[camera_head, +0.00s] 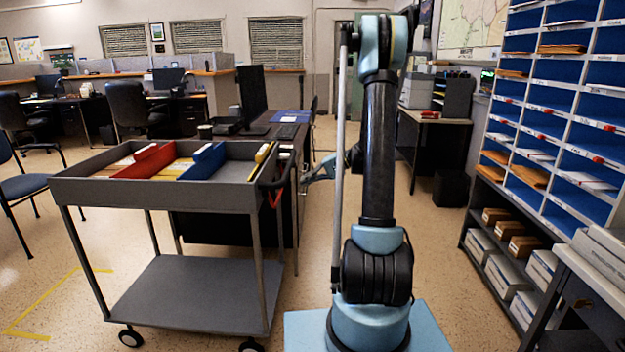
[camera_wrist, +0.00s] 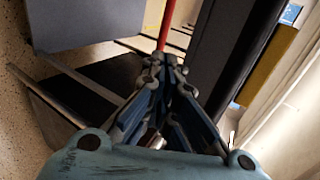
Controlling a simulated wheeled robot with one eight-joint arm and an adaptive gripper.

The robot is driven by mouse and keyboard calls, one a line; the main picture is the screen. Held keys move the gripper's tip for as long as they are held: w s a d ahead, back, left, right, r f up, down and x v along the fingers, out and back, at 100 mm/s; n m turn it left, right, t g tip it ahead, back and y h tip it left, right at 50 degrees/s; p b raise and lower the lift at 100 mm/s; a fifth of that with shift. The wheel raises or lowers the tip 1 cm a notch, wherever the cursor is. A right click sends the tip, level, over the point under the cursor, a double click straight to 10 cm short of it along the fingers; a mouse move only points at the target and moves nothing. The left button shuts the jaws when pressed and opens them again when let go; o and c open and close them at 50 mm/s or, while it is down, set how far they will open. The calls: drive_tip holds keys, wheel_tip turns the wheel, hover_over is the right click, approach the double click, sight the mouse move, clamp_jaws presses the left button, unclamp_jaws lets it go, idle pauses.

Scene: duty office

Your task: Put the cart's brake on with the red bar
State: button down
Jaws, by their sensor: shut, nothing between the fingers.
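The grey cart (camera_head: 150,198) stands left of centre, with an upper tray, a lower shelf and wheels. In the wrist view the red bar (camera_wrist: 165,25) runs upward just beyond my fingertips. My gripper (camera_head: 306,181) is right of the bar, partly hidden behind my arm. In the wrist view my gripper (camera_wrist: 164,63) is shut and empty, with its tips close to the bar's lower visible part. I cannot tell whether they touch it.
The cart's tray holds files with red and blue dividers (camera_head: 205,162). A dark desk (camera_head: 290,150) stands close behind the cart. Blue pigeonhole shelves (camera_head: 560,110) and a grey counter (camera_head: 597,270) line the right. Open floor lies between my arm and the shelves.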

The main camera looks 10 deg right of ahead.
drive_tip(key=x, duration=0.8)
drive_tip(key=shift+a, duration=0.15)
drive_tip(key=x, duration=0.2)
drive_tip(key=shift+a+f, duration=0.1)
drive_tip(key=shift+f, duration=0.25)
